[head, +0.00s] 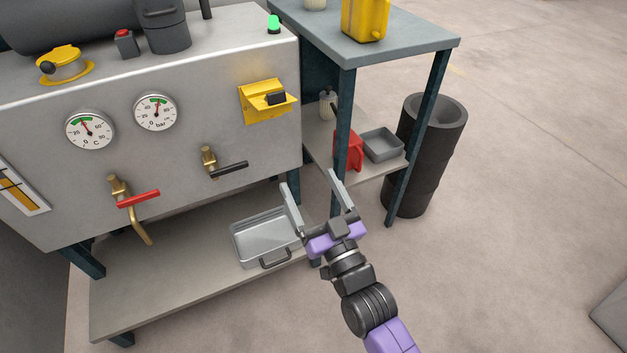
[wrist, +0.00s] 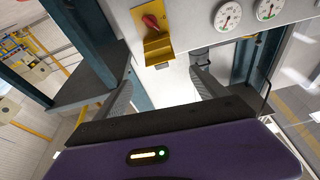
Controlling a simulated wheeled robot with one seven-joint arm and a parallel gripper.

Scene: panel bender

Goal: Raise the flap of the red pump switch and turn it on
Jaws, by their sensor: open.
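The pump switch is a yellow plate (head: 250,104) on the right end of the grey machine front. Its yellow flap (head: 262,88) juts out from the plate, with a dark tab at its outer edge. The wrist view, which looks upside down, shows the plate (wrist: 138,17) with a red knob (wrist: 151,21) uncovered beside the flap (wrist: 157,48). The knob is hidden in the head view, and I cannot tell its on or off setting. My gripper (head: 309,181) is open and empty, below and right of the switch, apart from it.
Two gauges (head: 90,130) and red-handled (head: 138,198) and black-handled (head: 229,169) valves are on the machine front. A metal tray (head: 238,250) lies on the shelf below. A side table (head: 425,42) stands right of the switch, with a dark bin (head: 430,150) beyond. A green lamp (head: 274,23) glows on top.

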